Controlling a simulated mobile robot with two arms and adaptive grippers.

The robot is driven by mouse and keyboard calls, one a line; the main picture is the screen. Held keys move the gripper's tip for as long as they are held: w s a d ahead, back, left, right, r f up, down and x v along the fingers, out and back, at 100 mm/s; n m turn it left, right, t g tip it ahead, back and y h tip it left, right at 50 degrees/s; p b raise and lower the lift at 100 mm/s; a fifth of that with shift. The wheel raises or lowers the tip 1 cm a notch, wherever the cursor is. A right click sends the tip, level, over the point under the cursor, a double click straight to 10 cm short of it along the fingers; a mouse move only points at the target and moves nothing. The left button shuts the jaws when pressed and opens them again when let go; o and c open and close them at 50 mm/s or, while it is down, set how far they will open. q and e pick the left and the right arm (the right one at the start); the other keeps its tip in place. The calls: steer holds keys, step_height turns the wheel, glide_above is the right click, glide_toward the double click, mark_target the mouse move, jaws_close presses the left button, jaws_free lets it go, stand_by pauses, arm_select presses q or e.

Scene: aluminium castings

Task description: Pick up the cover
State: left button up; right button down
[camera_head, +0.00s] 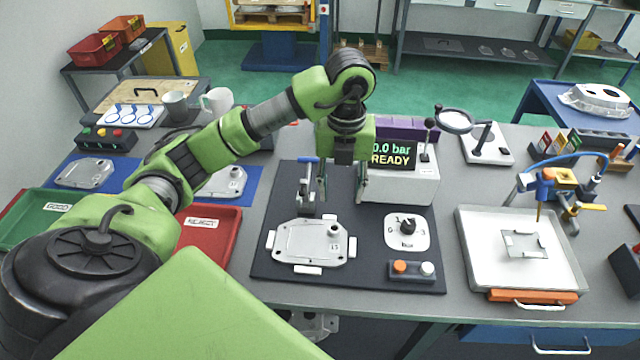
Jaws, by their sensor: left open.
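A flat silver-grey cast cover (304,243) marked 15 lies in the test fixture on the dark mat (372,277), with white blocks around its edges. Two similar castings lie on blue mats at the left: one casting (86,173) in full view, and another casting (232,181) partly hidden by my left arm. My left gripper (342,192) points down, open and empty, above the back of the dark mat. It is behind the cover in the fixture and apart from it. My right gripper does not show.
A lever clamp (305,196) stands behind the cover, and the pressure display (392,153) is close to my gripper's right. A dial plate (407,231) and button box (411,271) are to the right. The red reject tray (222,243) and green good tray (40,222) are left.

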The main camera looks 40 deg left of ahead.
arm_select(q)
glide_toward(335, 224)
steer(key=s+d+f, duration=0.1)
steer(key=s, duration=0.1)
steer(key=f+p, duration=0.1)
steer(key=w+f, duration=0.1)
steer(key=f, duration=0.1)
steer(key=shift+f+p, duration=0.2)
steer(key=shift+p, duration=0.15)
steer(key=f, duration=0.1)
steer(key=f+p, duration=0.1)
steer(key=f, duration=0.1)
steer(key=shift+a+f, duration=0.25)
steer(key=shift+f, duration=0.05)
steer(key=shift+f+p, duration=0.25)
steer(key=shift+p, duration=0.05)
steer(key=shift+f, duration=0.15)
jaws_close()
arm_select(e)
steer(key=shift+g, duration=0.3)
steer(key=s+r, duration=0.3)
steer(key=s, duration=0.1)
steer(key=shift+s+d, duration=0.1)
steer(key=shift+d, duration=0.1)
